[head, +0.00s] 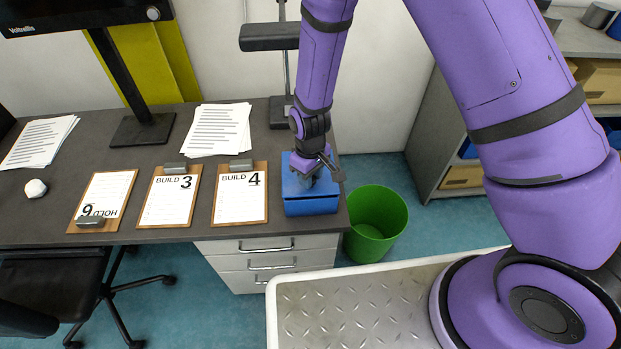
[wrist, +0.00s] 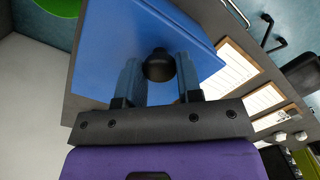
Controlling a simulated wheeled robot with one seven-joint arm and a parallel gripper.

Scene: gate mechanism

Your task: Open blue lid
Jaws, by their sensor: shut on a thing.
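A blue box (head: 312,207) stands at the right end of the grey desk. Its blue lid (wrist: 140,28) fills the upper middle of the wrist view and appears to lie flat on the box. A round black knob (wrist: 159,66) sticks up from the lid. My gripper (head: 316,181) reaches down onto the box from above. In the wrist view, the fingers of my gripper (wrist: 158,78) stand on both sides of the knob and are shut on it. My gripper hides part of the lid in the head view.
Clipboards, including one marked BUILD 4 (head: 240,195), lie left of the box. A green bin (head: 376,224) stands on the floor to its right. A monitor (head: 143,128) and a black-armed stand (head: 281,112) are at the back. Drawers (head: 268,262) sit below the desk.

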